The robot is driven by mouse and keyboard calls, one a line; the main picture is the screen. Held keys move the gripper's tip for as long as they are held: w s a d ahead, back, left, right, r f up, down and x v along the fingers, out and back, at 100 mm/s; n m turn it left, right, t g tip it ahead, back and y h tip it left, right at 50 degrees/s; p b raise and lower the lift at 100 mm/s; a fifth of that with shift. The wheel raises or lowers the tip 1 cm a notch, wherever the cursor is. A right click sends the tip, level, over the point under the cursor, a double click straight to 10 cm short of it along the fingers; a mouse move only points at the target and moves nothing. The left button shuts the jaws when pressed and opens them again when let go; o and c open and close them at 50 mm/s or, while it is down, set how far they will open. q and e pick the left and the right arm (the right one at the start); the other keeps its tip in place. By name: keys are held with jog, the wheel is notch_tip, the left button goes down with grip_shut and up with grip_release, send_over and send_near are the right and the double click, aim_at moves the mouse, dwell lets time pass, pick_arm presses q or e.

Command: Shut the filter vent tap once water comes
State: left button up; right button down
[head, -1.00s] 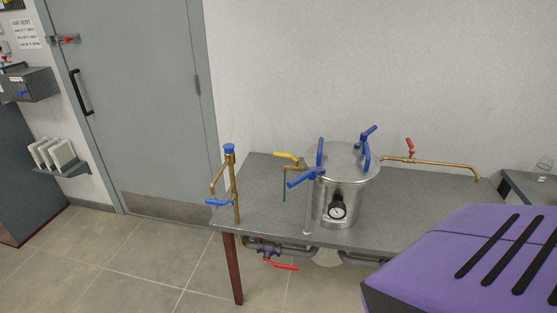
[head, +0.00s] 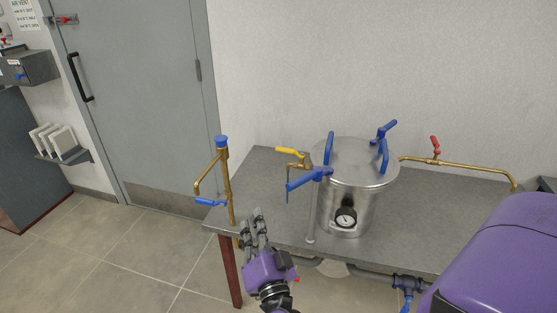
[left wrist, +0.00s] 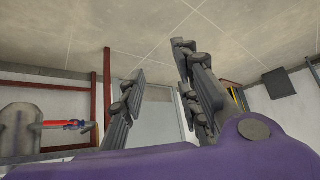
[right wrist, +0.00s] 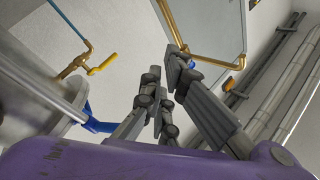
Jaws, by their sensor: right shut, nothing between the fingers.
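The steel filter vessel (head: 345,195) stands on the grey table, with a lid, blue clamp handles and a gauge. My right gripper (head: 252,218) is shut and empty in front of the table's front edge, left of the vessel and apart from the tap. My left gripper (left wrist: 162,58) has its fingers apart and empty in the left wrist view; it is not visible in the head view.
A brass standpipe (head: 228,185) with a blue lever stands at the table's left corner, close to my right gripper. A brass pipe with a red tap (head: 435,146) runs behind on the right. Grey pipes (head: 370,272) run under the front edge. Floor at left is clear.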

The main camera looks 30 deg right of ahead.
jog(key=w+d+r+m+g+h+b, duration=0.2)
jog(key=w+d+r+m+h, duration=0.25)
jog(key=m+h, duration=0.35)
jog(key=m+g+b, duration=0.1)
jog(key=m+g, duration=0.6)
jog(key=m, duration=0.3)
send_near(283, 150)
jog(key=shift+h, duration=0.4)
jog(key=x, duration=0.7)
jog(key=shift+w+a+f, duration=0.1)
jog(key=shift+a+f, duration=0.05)
jog(key=shift+f, duration=0.2)
